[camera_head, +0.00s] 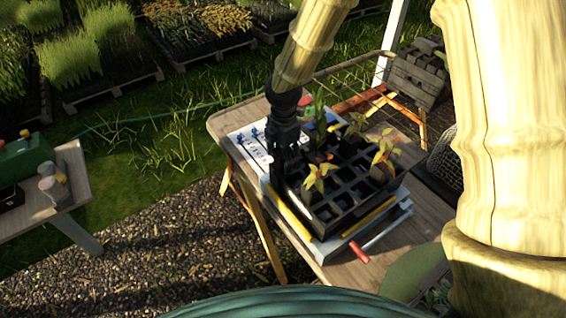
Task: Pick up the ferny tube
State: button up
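A black celled tray (352,214) on the table holds several dark tubes with plants. A tall green plant (319,108) stands at the back, just right of my gripper. Plants with yellow-green and reddish leaves stand at the front left (319,178), back (356,124) and right (385,150) of the tray. I cannot tell for sure which one is the ferny tube. My dark gripper (277,180) points down at the tray's left edge, left of the front plant. Its fingertips blend into the dark tray, so their opening and anything between them are unclear.
The tray rests on a pale base with yellow strips (368,217) on a wooden table (340,270). A red-handled tool (358,252) lies at the front. A white board with blue items (252,141) is at the left. Another table (70,178) stands far left.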

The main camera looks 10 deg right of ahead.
jog(key=c, duration=1.1)
jog(key=shift+r, duration=0.15)
